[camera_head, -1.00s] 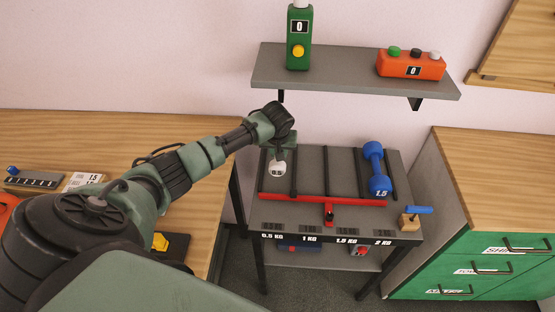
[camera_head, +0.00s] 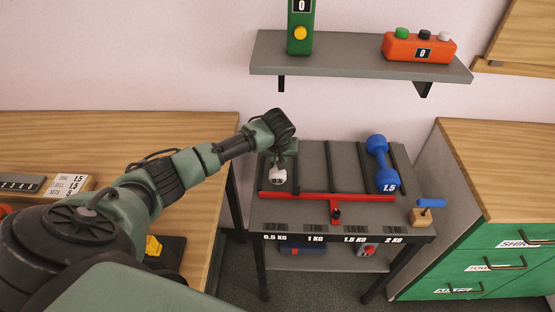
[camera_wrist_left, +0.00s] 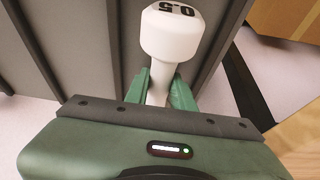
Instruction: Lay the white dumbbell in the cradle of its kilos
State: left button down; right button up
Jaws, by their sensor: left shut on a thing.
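The white dumbbell (camera_head: 278,175), marked 0.5, is at the left end of the grey rack (camera_head: 312,160), over the lane above the 0.5 KG label (camera_head: 276,237). My left gripper (camera_head: 283,147) is shut on its handle; one end and the "0.5" show in the left wrist view (camera_wrist_left: 172,35), between the green fingers (camera_wrist_left: 165,92). The far end is hidden by the gripper. I cannot tell whether the dumbbell touches the rack. My right gripper is not in view.
A blue dumbbell (camera_head: 377,146) marked 1.5 lies in the rack's rightmost lane. A red bar (camera_head: 310,196) crosses the rack's front. A shelf (camera_head: 350,66) hangs above, with a green box and an orange box (camera_head: 418,48). The middle lanes are empty.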

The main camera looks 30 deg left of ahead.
pick_arm(q)
jog(key=shift+d, duration=0.1)
jog(key=c, duration=1.2)
grip_release()
jog(key=shift+f, duration=0.1)
jog(key=shift+r, duration=0.5)
jog(key=v, duration=1.1)
jog(key=shift+s+r, duration=0.15)
jog(key=shift+s, duration=0.05)
